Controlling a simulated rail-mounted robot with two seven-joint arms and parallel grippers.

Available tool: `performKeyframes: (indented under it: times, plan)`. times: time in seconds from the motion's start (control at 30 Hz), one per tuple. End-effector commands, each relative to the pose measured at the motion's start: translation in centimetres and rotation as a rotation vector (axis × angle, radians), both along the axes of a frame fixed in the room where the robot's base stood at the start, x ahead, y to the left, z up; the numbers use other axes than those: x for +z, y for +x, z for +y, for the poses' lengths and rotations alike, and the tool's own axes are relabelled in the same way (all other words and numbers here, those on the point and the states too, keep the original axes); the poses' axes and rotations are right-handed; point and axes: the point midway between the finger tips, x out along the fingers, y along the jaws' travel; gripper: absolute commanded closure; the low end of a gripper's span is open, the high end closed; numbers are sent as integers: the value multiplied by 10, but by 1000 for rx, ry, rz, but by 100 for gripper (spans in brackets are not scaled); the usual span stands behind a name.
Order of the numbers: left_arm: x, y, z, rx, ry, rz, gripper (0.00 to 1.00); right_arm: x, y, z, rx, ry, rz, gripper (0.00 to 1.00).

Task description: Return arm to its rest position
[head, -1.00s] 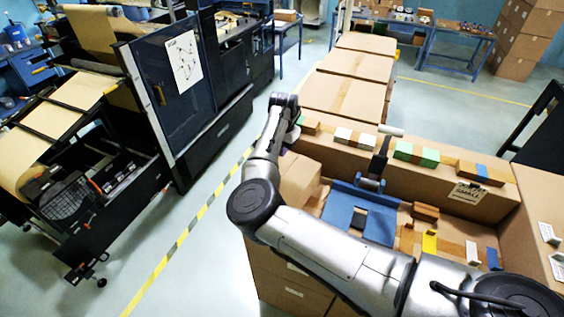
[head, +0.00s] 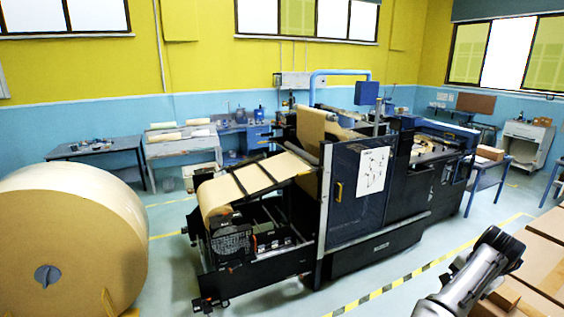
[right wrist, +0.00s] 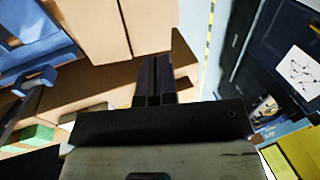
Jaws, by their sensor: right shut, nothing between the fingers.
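My right gripper (right wrist: 158,72) is in the middle of the right wrist view, its two dark fingers shut together with nothing between them. Cardboard surfaces (right wrist: 95,25) lie behind and around the fingertips; I cannot tell how far off they are. In the head view part of my right arm (head: 478,275) reaches in at the lower right, beside cardboard boxes (head: 540,250). Its fingers are not visible there. My left gripper is in neither view.
A dark machine (head: 345,235) with brown paper stands mid-room. A large kraft roll (head: 75,225) is at the left. Yellow-black floor tape (head: 400,285) runs between machine and boxes. In the wrist view a blue piece (right wrist: 35,45) and green block (right wrist: 30,137) are at the left.

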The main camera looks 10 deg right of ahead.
Motion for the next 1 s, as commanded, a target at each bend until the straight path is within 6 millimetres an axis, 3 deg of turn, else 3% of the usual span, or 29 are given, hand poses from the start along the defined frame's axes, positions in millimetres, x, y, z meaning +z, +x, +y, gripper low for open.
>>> performKeyframes:
  times: [0.1, 0.3, 0.43, 0.53, 0.63, 0.77, 0.87, 1.0]
  plan:
    - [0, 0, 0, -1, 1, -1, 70, 51, -3, -21, -24, -98, -227, 100]
    - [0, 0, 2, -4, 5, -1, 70, 146, -15, -36, -30, -308, -504, 100]
    - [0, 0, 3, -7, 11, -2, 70, 201, -33, -29, -2, -500, -654, 100]
    - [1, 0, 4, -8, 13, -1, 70, 229, -44, -8, 66, -663, -737, 100]
    - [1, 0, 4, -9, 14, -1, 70, 239, -50, 26, 166, -803, -788, 100]
    - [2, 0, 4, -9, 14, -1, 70, 225, -52, 81, 340, -937, -819, 100]
    - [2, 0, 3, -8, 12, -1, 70, 197, -55, 129, 501, -997, -819, 100]
    - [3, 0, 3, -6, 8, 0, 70, 139, -66, 191, 726, -1014, -788, 100]
